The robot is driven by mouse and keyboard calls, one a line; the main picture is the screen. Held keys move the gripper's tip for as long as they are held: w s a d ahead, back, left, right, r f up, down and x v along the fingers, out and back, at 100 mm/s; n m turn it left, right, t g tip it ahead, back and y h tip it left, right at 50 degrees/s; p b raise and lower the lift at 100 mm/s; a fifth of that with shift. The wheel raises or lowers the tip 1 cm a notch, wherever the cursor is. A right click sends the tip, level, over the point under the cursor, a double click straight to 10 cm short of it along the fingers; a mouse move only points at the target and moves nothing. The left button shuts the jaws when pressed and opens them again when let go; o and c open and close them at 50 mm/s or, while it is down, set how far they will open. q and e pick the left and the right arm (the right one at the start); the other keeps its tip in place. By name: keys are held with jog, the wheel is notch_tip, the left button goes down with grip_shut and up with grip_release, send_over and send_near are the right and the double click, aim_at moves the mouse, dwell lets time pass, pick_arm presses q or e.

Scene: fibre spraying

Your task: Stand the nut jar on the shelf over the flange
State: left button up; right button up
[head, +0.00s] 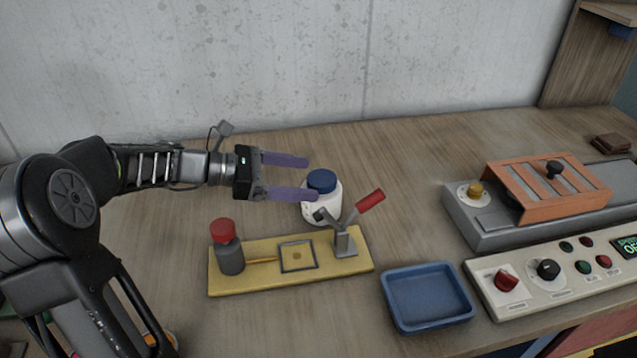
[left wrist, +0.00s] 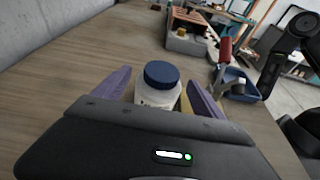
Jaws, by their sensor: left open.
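A white jar with a blue lid (head: 322,181), which looks like the nut jar, stands upright on the table behind the yellow board. My left gripper (head: 312,178) is open, reaching in from the left with its purple fingers level and pointing at the jar. In the left wrist view the jar (left wrist: 160,95) shows ahead, between the lines of the two fingers. I cannot tell whether they touch it. A wooden shelf unit (head: 567,62) stands at the far right back, only partly in view. I cannot make out a flange. My right gripper does not show.
A blue tray (head: 428,297), control panel (head: 530,302) and grey machine with orange cover (head: 550,190) are rightward. Table behind the jar is clear.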

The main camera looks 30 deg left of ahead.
aim_at(335, 183)
pick_arm(q)
jog(key=shift+s+d+r, duration=0.15)
jog(key=shift+s, duration=0.05)
jog(key=shift+x, duration=1.35)
jog(key=x, duration=0.5)
jog(key=shift+w, duration=0.15)
jog(key=shift+c, duration=0.2)
jog(key=shift+f, duration=0.25)
grip_shut()
jog(key=shift+r, duration=0.1)
